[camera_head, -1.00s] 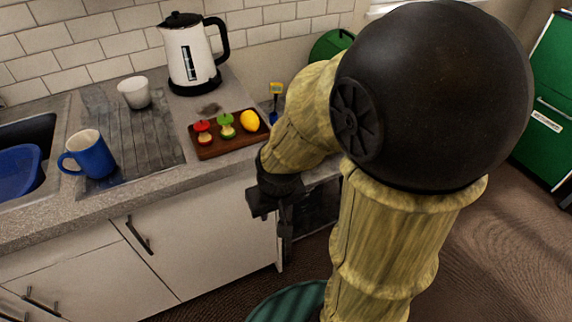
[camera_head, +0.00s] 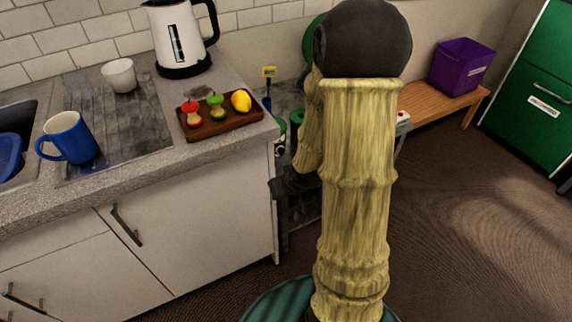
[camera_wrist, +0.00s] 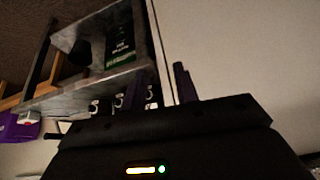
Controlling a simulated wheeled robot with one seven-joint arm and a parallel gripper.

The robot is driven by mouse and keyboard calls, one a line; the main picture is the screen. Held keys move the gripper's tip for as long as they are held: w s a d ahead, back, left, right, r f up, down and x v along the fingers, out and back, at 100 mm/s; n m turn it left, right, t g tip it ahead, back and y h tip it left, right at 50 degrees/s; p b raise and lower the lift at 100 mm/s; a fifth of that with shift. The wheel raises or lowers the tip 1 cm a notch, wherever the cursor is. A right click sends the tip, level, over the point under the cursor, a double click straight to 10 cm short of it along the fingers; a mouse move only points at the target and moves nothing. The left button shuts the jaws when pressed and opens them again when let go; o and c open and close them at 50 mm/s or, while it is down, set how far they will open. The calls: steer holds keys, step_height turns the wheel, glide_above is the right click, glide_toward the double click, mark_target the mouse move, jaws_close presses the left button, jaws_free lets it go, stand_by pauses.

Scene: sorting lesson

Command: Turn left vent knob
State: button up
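My gripper (camera_head: 284,205) hangs beside the end of the counter, low and partly behind my arm in the head view. In the wrist view my gripper (camera_wrist: 159,86) shows two dark fingers standing apart with nothing between them. Beyond them is a grey-topped unit (camera_wrist: 85,88) with several small pale-and-dark knob-like parts along its edge, one at the left being a knob (camera_wrist: 94,105). The left finger overlaps this row, and I cannot tell whether it touches. Which one is the left vent knob is unclear. In the head view the knobs are mostly hidden.
The counter (camera_head: 225,165) and its white cabinet stand left of my gripper. A wooden board (camera_head: 228,127) with fruit lies near the counter's corner. A bench (camera_head: 435,106) bears a purple bin (camera_head: 461,66) at the right. The floor on the right is open.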

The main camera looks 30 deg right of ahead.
steer(key=w+d+f+m+t+y+b, duration=0.1)
steer(key=d+f+m+t+b, duration=0.15)
steer(key=f, duration=0.25)
steer(key=w+d+f+m+t+y+b, duration=0.1)
steer(key=w+d+f+t+y+b, duration=0.1)
steer(key=f+t+b, duration=0.3)
steer(key=d+m+t+h, duration=0.1)
steer(key=m, duration=0.1)
steer(key=s+d+m+t, duration=0.1)
steer(key=d+m+t, duration=0.1)
steer(key=d+m+t+h+b, duration=0.1)
steer(key=d+m, duration=0.1)
steer(key=shift+s+d+r+t+h, duration=0.1)
steer(key=shift+s+r+t+h, duration=0.2)
steer(key=shift+r+t, duration=0.05)
steer(key=shift+w+f, duration=0.1)
steer(key=b, duration=0.8)
glide_toward(282, 152)
steer(key=w, duration=0.7)
steer(key=shift+w+f, duration=0.25)
steer(key=shift+w, duration=0.05)
steer(key=shift+c, duration=0.4)
